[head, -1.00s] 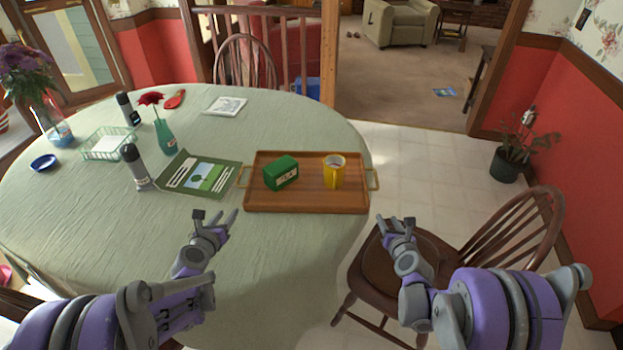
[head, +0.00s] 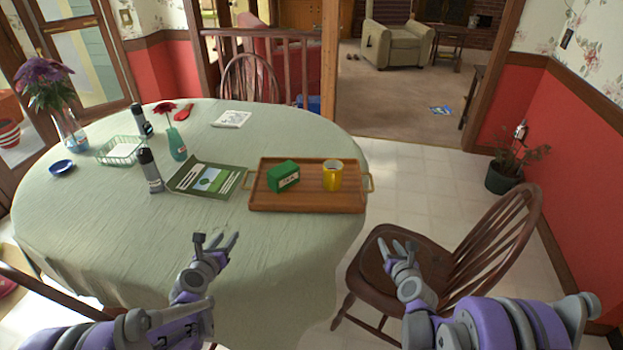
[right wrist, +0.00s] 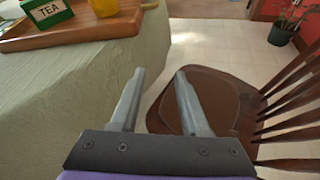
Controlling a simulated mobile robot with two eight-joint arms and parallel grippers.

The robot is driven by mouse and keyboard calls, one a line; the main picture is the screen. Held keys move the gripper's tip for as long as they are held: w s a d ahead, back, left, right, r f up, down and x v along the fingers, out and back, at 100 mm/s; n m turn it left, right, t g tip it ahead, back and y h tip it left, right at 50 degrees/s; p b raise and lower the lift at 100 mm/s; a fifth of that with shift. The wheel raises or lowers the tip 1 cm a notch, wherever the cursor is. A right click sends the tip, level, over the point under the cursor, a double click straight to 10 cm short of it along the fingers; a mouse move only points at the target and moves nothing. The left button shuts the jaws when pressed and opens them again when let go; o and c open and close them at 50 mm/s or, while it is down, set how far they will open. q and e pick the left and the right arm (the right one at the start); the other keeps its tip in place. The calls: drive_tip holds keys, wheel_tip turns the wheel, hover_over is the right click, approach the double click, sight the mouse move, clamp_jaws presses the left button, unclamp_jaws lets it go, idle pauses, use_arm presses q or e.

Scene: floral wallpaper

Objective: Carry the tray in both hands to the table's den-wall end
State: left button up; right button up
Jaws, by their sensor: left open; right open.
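The wooden tray (head: 310,202) lies flat near the right edge of the table (head: 120,225), with a metal handle at each short side. My right gripper (head: 397,246) is open and empty, off the table edge above a chair and apart from the tray. In the right wrist view, the tray's corner (right wrist: 60,36) shows at the top left, beyond the open fingers (right wrist: 158,92).
A green booklet (head: 205,179) lies close to the tray's left handle. A wooden chair (head: 400,262) stands at the table's right front.

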drive_tip(key=v, duration=1.1)
drive_tip(key=shift+s+r, duration=0.1)
drive_tip(key=shift+r, duration=0.05)
